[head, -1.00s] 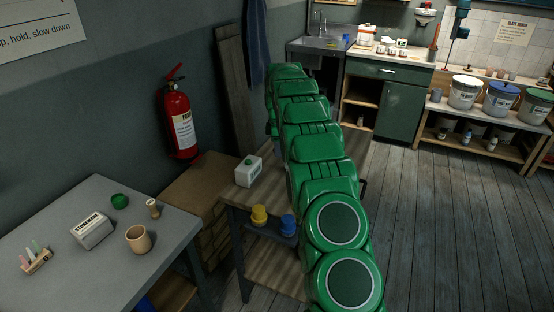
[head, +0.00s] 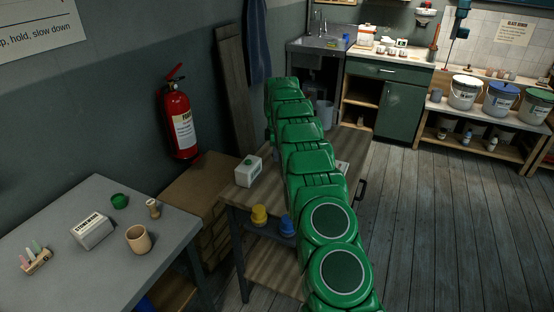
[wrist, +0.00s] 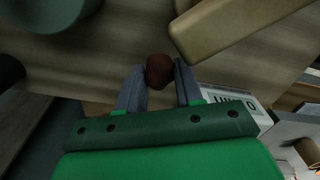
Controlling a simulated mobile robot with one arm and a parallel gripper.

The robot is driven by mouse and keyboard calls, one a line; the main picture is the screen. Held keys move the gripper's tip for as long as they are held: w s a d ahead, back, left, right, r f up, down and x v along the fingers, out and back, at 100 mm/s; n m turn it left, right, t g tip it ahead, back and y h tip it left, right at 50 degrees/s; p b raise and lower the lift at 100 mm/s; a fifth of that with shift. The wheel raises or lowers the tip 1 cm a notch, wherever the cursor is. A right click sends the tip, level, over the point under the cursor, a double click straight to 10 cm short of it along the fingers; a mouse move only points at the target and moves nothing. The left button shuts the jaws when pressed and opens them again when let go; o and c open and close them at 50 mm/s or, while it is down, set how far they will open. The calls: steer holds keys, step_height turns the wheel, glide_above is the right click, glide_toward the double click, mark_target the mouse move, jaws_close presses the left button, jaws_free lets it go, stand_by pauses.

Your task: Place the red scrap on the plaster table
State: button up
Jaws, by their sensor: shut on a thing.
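The red scrap (wrist: 159,71) is a small dark red-brown lump in the wrist view. My gripper (wrist: 160,75) is shut on it, with one grey finger on each side. A wood-grained surface shows beyond the scrap; I cannot tell the gap between them. In the head view my green arm reaches over a wooden-topped workbench (head: 243,197) and hides the gripper and scrap. A grey-topped table (head: 85,255) stands at the lower left. No label shows which one is the plaster table.
A white container (head: 249,171) stands on the workbench. In the wrist view, a pale wooden piece (wrist: 230,28) and a labelled box (wrist: 238,99) are near the gripper.

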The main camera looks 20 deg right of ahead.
steer(key=shift+w+f, duration=0.15)
steer(key=shift+f, duration=1.55)
steer(key=o, duration=1)
steer(key=shift+f, duration=0.1)
step_height(320, 180, up, 11)
steer(key=shift+r, duration=0.65)
